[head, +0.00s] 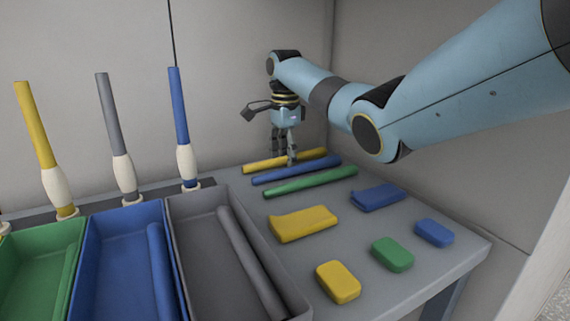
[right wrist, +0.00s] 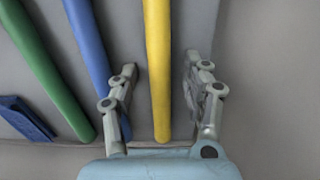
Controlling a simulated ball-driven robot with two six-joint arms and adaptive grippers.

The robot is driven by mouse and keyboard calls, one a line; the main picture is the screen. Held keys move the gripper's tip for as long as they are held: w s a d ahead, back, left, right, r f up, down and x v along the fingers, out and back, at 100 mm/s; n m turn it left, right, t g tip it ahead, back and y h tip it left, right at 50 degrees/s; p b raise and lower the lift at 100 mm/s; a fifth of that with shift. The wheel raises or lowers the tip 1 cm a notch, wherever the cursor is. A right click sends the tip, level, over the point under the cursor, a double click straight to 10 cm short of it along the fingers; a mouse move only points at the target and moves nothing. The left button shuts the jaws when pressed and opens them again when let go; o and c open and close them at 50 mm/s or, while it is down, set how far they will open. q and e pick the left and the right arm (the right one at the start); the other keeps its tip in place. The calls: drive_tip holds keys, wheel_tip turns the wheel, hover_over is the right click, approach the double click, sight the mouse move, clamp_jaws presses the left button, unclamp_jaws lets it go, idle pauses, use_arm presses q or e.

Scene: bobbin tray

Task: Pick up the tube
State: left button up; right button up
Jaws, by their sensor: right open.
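Three tubes lie side by side on the grey table: a yellow tube (head: 312,156), a blue tube (head: 300,170) and a green tube (head: 315,180). My right gripper (head: 287,158) points down over the yellow tube at the back. In the right wrist view the yellow tube (right wrist: 157,70) runs between the two open fingers of the gripper (right wrist: 162,105), with a gap on each side. The blue tube (right wrist: 88,45) passes close to the left finger, and the green tube (right wrist: 40,65) lies farther left. My left gripper is out of view.
Yellow (head: 303,223) and blue (head: 378,197) folded pieces and several small rounded blocks (head: 392,254) lie on the right of the table. Green, blue and grey bins (head: 185,225) hold more tubes at the left, before upright posts (head: 182,120). Walls stand behind.

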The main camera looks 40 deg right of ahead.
drive_tip(key=shift+r, duration=0.1)
drive_tip(key=shift+c, duration=0.2)
clamp_jaws()
wheel_tip(320, 180, up, 10)
drive_tip(key=p, duration=0.2)
